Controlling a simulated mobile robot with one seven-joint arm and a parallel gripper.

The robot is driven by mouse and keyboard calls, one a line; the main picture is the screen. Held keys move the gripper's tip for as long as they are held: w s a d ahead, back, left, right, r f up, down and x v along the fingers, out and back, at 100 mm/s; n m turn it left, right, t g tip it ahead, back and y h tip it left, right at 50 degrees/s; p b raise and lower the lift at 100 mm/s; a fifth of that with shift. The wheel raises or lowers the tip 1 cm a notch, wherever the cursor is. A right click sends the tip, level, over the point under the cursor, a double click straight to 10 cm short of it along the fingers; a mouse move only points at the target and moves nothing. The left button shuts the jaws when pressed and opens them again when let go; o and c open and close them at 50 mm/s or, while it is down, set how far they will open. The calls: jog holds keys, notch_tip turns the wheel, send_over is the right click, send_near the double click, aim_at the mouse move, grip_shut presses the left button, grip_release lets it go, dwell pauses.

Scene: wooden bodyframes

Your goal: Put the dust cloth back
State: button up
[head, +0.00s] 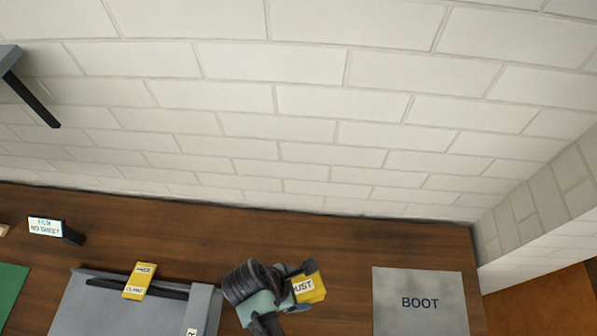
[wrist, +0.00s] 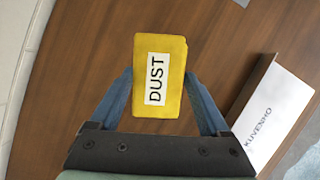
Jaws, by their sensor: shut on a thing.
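The dust cloth is a yellow block with a white label reading "DUST" (wrist: 173,103). In the wrist view it sits between the two blue fingers of my gripper (wrist: 158,88), which is shut on it. In the head view the yellow cloth (head: 314,288) shows at the right side of my dark gripper (head: 298,283), with part of its label covered. The cloth appears over the brown wooden table (head: 340,235); I cannot tell whether it touches the surface.
A grey plate marked "BOOT" (head: 420,285) lies to the right. A grey case (head: 100,305) with a yellow tag (head: 139,281) is at the left, beside a small "FILM NO SHEET" sign (head: 45,226). A white-labelled piece (wrist: 270,115) is near my right finger. White brick wall (head: 300,120) stands behind.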

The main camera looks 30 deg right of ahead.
aim_at(299, 293)
jog(key=shift+w+f, duration=0.1)
jog(key=shift+f, duration=2.55)
jog(key=shift+f, duration=0.1)
jog(key=o, duration=1.2)
jog(key=shift+c, duration=0.2)
jog(key=v, duration=1.1)
jog(key=shift+w+r, duration=0.15)
jog(key=shift+r, duration=0.3)
jog(key=w+a+r+m+t+y, duration=0.2)
jog(key=w+r+m+t, duration=0.35)
jog(key=w+r, duration=0.85)
jog(key=w+a+r+m+t, duration=0.15)
jog(key=w+r+t, duration=0.35)
jog(key=r, duration=0.6)
jog(key=w+r+m+t, duration=0.2)
jog(key=w+r+t, duration=0.3)
jog(key=r, duration=0.6)
notch_tip(299, 293, up, 17)
jog(key=s+m+t+y, duration=0.2)
jog(key=m+t, duration=0.1)
jog(key=t, duration=0.2)
jog(key=s+r+m+t, duration=0.1)
jog(key=s+r+t, duration=0.3)
jog(key=r, duration=0.5)
jog(key=s+a+r+m+t, duration=0.1)
jog(key=s+r+m+t, duration=0.1)
jog(key=s+r, duration=0.6)
jog(key=shift+r+m+t+y, duration=0.3)
jog(key=shift+r+t, duration=0.35)
jog(key=shift+t, duration=0.2)
